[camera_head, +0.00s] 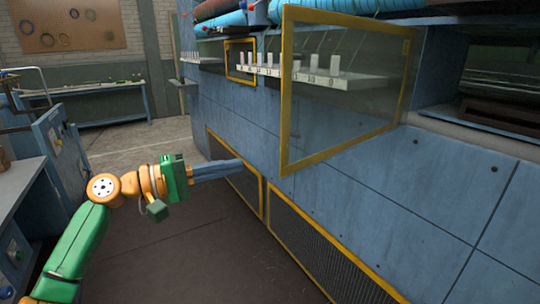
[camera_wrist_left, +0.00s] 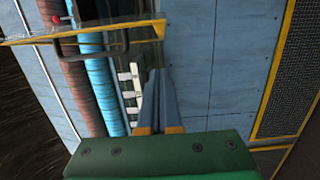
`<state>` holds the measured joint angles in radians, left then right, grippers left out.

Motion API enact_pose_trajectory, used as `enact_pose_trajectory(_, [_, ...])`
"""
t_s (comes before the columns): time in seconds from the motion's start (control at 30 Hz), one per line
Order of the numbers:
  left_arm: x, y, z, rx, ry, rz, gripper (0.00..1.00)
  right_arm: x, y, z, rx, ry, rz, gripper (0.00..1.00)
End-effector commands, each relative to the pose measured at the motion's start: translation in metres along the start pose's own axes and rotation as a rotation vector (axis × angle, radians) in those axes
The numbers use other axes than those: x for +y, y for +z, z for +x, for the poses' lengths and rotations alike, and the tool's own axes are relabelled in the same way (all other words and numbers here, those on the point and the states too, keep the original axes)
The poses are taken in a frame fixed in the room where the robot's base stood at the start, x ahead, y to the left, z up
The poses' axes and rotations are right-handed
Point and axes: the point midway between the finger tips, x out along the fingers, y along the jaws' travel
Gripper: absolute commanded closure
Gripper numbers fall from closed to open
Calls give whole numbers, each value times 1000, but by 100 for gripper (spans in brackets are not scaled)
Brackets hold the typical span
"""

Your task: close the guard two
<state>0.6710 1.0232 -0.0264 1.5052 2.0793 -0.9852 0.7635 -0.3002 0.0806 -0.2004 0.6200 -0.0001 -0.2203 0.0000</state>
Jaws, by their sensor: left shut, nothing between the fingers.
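A large see-through guard (camera_head: 350,95) with a yellow frame stands swung out from the blue machine in the head view. A smaller yellow-framed guard (camera_head: 240,62) is farther left along the machine. I cannot read which one is numbered two. My left gripper (camera_head: 240,164) is shut and empty, its blue-grey fingers pointing right, below and left of the large guard in the picture. In the left wrist view the shut fingers (camera_wrist_left: 156,75) point up the picture, and a yellow guard frame (camera_wrist_left: 95,32) with a dark handle crosses beyond them, apart from the tips. My right gripper is out of view.
The blue machine (camera_head: 400,190) fills the right side, with yellow-edged mesh panels (camera_head: 320,255) low down. A white shelf with pegs (camera_head: 340,80) is behind the guard. A workbench (camera_head: 85,95) stands at the back left. The floor (camera_head: 170,255) is clear.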

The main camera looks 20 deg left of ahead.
Motion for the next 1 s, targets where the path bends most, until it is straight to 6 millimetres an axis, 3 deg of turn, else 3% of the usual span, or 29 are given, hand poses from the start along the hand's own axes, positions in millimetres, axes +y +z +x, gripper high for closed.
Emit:
enact_pose_trajectory(0.03, [8, 1, 11, -3, 1, -2, 100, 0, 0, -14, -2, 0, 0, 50])
enact_pose_trajectory(0.37, [7, 3, 80, -1, -2, 1, 100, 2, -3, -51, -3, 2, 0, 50])
enact_pose_trajectory(0.6, [3, 35, 86, 1, -3, 2, 100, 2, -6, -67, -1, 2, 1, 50])
enact_pose_trajectory(1.0, [0, 39, 87, 2, -1, 1, 100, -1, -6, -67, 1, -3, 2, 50])
